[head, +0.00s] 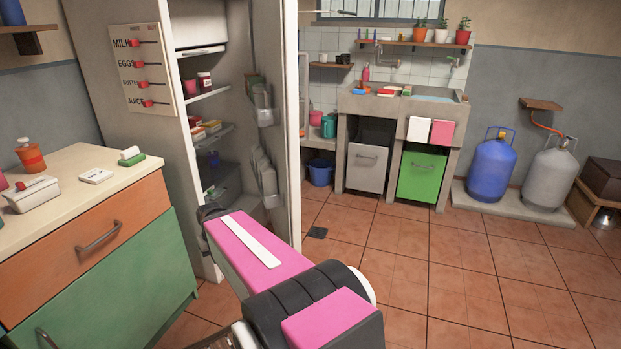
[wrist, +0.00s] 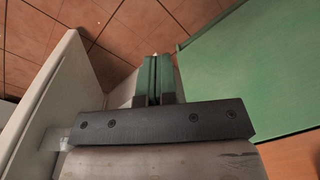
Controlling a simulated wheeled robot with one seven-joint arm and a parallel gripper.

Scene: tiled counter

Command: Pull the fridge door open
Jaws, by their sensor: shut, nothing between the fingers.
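The fridge (head: 150,145) stands at the left in the head view, with its shelves exposed. Its door (head: 291,110) stands wide open, swung out to the right of the opening, with bottles and other items on its inner side. My pink and black arm reaches toward the lower part of the opening. My gripper is hidden behind the arm in the head view. In the wrist view my gripper (wrist: 155,62) is shut and empty, its green fingers together above the tiled floor. A pale panel stands to its left, apart from the fingers; I cannot tell whether it is the door or the body.
A counter with an orange drawer (head: 100,228) and a green front (head: 110,285) stands left of the fridge; the green front (wrist: 255,75) also fills the wrist view's right side. Gas bottles (head: 491,165) stand far right. The tiled floor is mostly clear.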

